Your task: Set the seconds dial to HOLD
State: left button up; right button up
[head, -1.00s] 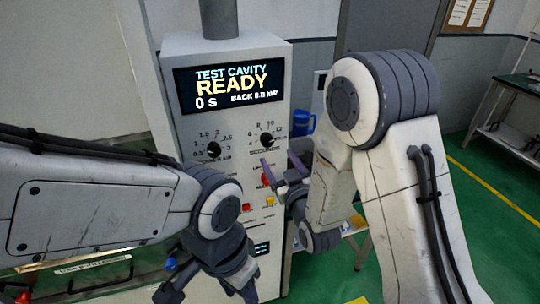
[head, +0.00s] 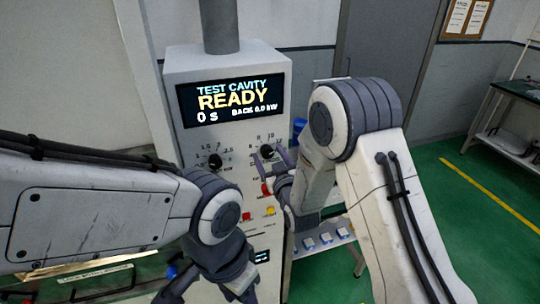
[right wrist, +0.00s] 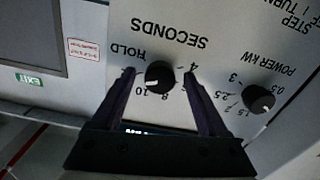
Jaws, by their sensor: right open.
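The black seconds dial (head: 267,150) is the right-hand knob on the panel under the display. In the right wrist view the seconds dial (right wrist: 159,76) appears turned over, with HOLD at its upper left and 10 and 8 below it. Its white mark faces the lower left, near 10. My right gripper (head: 273,158) is open in front of the dial. In the right wrist view its dark fingers lie either side of the dial; contact cannot be told. My left gripper (head: 225,283) hangs low before the panel, its fingers unclear.
The power dial (head: 214,160) is left of the seconds dial. The display (head: 230,98) reads READY and 0 s. A small shelf (head: 325,242) stands right of the cabinet. Green floor is open farther right.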

grip_shut()
jog(key=shift+f+m+b, duration=0.15)
jog(key=shift+m+b, duration=0.25)
jog(key=shift+b, duration=0.45)
jog(key=m+b, duration=0.5)
jog(key=b, duration=0.2)
jog(key=shift+m+b, duration=1.7)
jog(key=shift+b, duration=0.05)
grip_release()
